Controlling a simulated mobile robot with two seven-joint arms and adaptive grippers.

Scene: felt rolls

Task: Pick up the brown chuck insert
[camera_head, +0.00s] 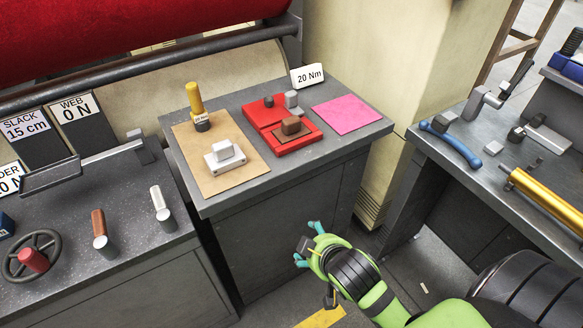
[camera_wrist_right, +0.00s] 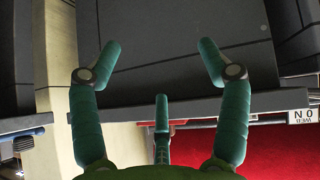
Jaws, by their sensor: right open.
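The brown chuck insert (camera_head: 292,126) is a small brown block. In the head view it sits on a dark square in the near section of a red tray (camera_head: 308,143) on the middle cabinet top. My right gripper (camera_head: 308,245) is in front of the cabinet, below its top edge and well apart from the insert. In the right wrist view the gripper (camera_wrist_right: 160,48) shows its teal fingers spread, with nothing between them. The insert cannot be made out in the wrist view. My left gripper is not in view.
A bench (camera_head: 480,135) with tools stands right. A red roll (camera_head: 90,40) lies behind.

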